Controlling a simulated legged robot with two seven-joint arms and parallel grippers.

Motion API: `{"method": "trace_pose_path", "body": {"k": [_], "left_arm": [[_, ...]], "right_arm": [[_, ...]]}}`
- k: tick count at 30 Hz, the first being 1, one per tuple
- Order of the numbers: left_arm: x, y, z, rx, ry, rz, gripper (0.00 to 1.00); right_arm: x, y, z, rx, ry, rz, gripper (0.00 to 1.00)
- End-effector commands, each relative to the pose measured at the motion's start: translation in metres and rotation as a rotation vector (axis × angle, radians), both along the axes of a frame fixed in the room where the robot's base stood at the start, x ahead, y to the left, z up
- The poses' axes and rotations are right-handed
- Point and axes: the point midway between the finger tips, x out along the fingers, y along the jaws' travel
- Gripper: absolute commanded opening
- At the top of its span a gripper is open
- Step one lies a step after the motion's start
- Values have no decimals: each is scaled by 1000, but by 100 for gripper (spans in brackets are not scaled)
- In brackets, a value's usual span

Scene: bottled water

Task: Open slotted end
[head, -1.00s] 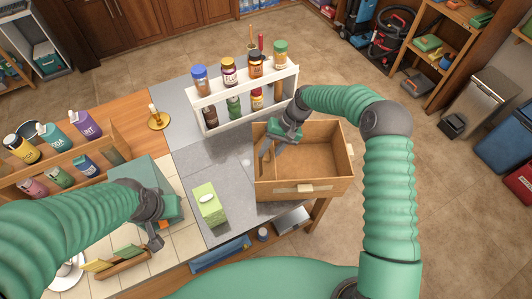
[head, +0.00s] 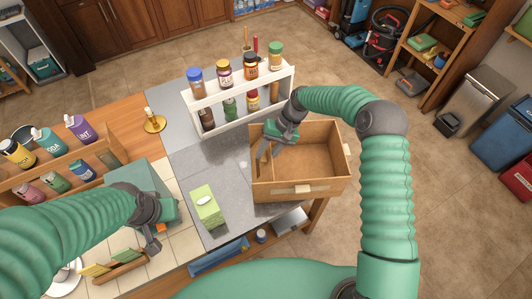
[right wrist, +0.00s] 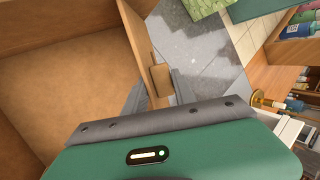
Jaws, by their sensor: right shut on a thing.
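An open-topped brown wooden box (head: 308,165) stands on the right part of the grey worktop in the head view. A pale block sits on its front wall and another on its right wall. My right gripper (head: 262,152) reaches down over the box's left wall. In the right wrist view its fingers (right wrist: 158,92) straddle that wall (right wrist: 137,30), beside a small brown block (right wrist: 160,80) on its outer face. They are shut on the wall, though the tips are partly hidden. My left gripper (head: 155,238) hangs at the lower left, away from the box; its jaw opening is unclear.
A white rack (head: 237,103) with several jars stands behind the box. A green tissue box (head: 205,207) is left of it, and a brass candle holder (head: 154,122) farther back. A wooden shelf with bottles (head: 65,165) is at left.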

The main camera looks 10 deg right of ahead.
Motion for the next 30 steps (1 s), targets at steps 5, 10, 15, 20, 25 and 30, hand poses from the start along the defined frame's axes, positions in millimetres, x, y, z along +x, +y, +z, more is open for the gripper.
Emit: {"method": "trace_pose_path", "body": {"k": [5,10,15,20,25,30], "left_arm": [[0,0,-1,0,0,0,36],[0,0,-1,0,0,0,36],[0,0,-1,0,0,0,36],[0,0,0,0,0,0,36],[0,0,0,0,0,0,36],[0,0,8,0,0,0,36]], "right_arm": [[0,-5,-5,-11,2,-5,0],[-1,-5,-5,-11,2,-5,0],[0,-4,-4,-8,2,-4,50],[-1,-2,-2,-6,0,-3,57],[-3,-3,0,-6,-2,-4,57],[0,-9,11,-6,-2,-4,57]]}}
